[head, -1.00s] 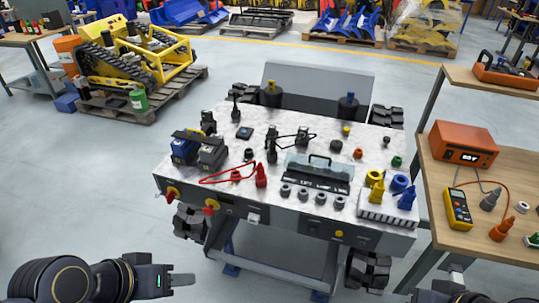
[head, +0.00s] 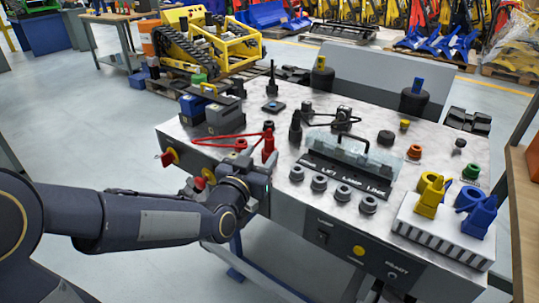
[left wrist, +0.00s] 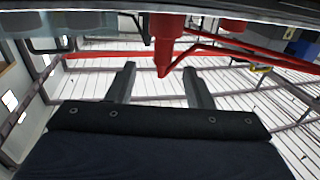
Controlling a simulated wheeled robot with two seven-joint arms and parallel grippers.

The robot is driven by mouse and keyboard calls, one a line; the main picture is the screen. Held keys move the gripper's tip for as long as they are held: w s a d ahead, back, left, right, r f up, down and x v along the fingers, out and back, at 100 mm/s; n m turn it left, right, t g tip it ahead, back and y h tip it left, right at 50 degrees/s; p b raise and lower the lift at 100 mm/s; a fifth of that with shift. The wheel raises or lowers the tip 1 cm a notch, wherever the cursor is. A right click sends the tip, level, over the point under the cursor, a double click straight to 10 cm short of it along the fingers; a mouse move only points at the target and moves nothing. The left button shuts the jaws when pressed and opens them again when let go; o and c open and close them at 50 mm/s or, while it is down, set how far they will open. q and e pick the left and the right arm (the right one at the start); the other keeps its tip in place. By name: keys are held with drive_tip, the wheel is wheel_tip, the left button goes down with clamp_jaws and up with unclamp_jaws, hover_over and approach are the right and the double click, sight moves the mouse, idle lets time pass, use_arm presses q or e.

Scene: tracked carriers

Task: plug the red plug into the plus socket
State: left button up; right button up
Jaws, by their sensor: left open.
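The red plug (head: 269,141) stands upright near the front edge of the marble bench top, with a red cable looping left from it. My left gripper (head: 264,170) is just in front of the plug at the bench's front edge; its fingers are partly hidden. In the left wrist view, the left gripper (left wrist: 160,84) is open, and the red plug (left wrist: 163,45) appears across the gap between its fingertips. I cannot tell whether they touch. A row of grey round sockets (head: 319,183) lies to the right of the plug; I cannot tell which socket is plus.
A clear-covered terminal block (head: 347,160) stands behind the grey sockets. Battery-like boxes (head: 224,115) stand at the back left. A white slotted block (head: 438,235) with yellow and blue plugs is at the right. Red knobs (head: 167,158) project from the front panel.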

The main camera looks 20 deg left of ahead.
sight(268, 132)
use_arm(q)
drive_tip(key=w, duration=0.6)
drive_tip(key=shift+w+d+b, duration=0.25)
drive_tip(key=shift+w+b, duration=0.1)
drive_tip(key=shift+w, duration=0.05)
clamp_jaws()
drive_tip(key=shift+r, duration=0.1)
drive_tip(key=shift+r, duration=0.25)
wheel_tip(268, 132, up, 2)
drive_tip(key=shift+r+p, duration=0.1)
drive_tip(key=shift+p, duration=0.45)
drive_tip(key=s+a+r+p, duration=0.3)
drive_tip(key=s+r+p, duration=0.2)
drive_tip(key=s+r, duration=0.5)
drive_tip(key=s, duration=0.3)
drive_tip(key=shift+s+a+p, duration=0.3)
drive_tip(key=shift+a, duration=0.05)
